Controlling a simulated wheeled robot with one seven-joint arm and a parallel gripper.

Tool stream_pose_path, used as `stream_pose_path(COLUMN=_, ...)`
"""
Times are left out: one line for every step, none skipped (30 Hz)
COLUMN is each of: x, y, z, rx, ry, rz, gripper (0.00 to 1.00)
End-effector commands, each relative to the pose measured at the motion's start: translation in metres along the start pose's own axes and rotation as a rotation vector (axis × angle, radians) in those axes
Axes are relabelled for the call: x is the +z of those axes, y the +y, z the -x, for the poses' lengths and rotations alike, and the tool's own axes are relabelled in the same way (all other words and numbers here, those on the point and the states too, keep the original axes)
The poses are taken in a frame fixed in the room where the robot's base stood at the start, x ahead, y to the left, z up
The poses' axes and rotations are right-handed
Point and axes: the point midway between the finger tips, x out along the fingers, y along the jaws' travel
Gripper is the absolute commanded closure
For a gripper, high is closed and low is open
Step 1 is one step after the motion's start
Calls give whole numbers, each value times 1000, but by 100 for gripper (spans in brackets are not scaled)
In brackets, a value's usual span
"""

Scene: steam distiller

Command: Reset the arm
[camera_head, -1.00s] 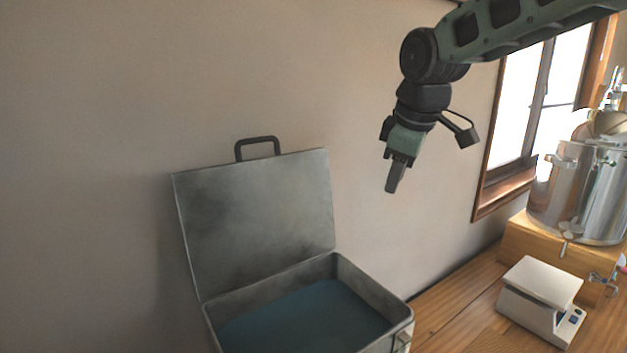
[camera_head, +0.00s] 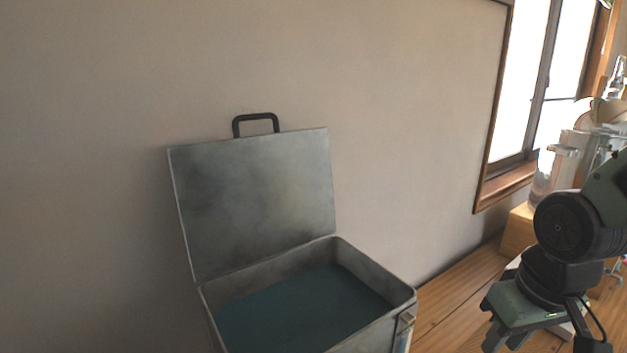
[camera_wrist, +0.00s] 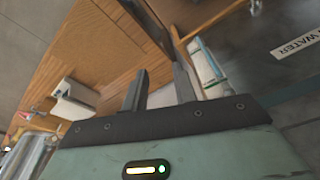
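My gripper's two dark fingers (camera_wrist: 160,88) show in the wrist view. They stand apart with nothing held between them. In the head view my arm comes in from the right edge and bends down. My gripper hangs at the bottom right, partly cut off by the picture's lower edge, to the right of the open case. It covers most of the white scale and part of the table there.
A grey metal case (camera_head: 408,300) with teal inside stands open, its lid (camera_head: 255,200) upright against the wall. The wooden table (camera_head: 455,295) lies to its right. A metal pot (camera_head: 548,180) stands by the window. The white scale (camera_wrist: 75,98) shows in the wrist view.

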Motion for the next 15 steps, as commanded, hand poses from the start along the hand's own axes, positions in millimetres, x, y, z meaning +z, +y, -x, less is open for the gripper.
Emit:
stream_pose_path(x=7, y=-14, z=-20, rx=-11, ry=-9, rz=42, gripper=72)
stream_pose_path(x=11, y=-21, z=-24, rx=-16, ry=-16, rz=64, gripper=72)
stream_pose_path(x=16, y=-33, z=-33, rx=-24, ry=-27, rz=97, gripper=72)
stream_pose_path(x=21, y=-41, z=-39, rx=-30, ry=-34, rz=123, gripper=72)
stream_pose_path(x=26, y=-49, z=-45, rx=-36, ry=-43, rz=151, gripper=72)
stream_pose_path(x=33, y=-61, z=-53, rx=-43, ry=-54, rz=187, gripper=72)
stream_pose_path(x=39, y=-69, z=-59, rx=-48, ry=-64, rz=214, gripper=72)
stream_pose_path(x=45, y=-77, z=-65, rx=-53, ry=-73, rz=242, gripper=72)
stream_pose_path(x=54, y=-87, z=-72, rx=-59, ry=-84, rz=277, gripper=72)
stream_pose_path(x=60, y=-94, z=-77, rx=-63, ry=-93, rz=306, gripper=72)
stream_pose_path(x=66, y=-101, z=-82, rx=-66, ry=-101, rz=331, gripper=72)
stream_pose_path(x=75, y=-109, z=-88, rx=-70, ry=-113, rz=364, gripper=72)
stream_pose_path(x=80, y=-115, z=-92, rx=-73, ry=-120, rz=385, gripper=72)
stream_pose_path(x=86, y=-120, z=-95, rx=-76, ry=-127, rz=407, gripper=72)
stream_pose_path(x=93, y=-126, z=-99, rx=-78, ry=-136, rz=432, gripper=72)
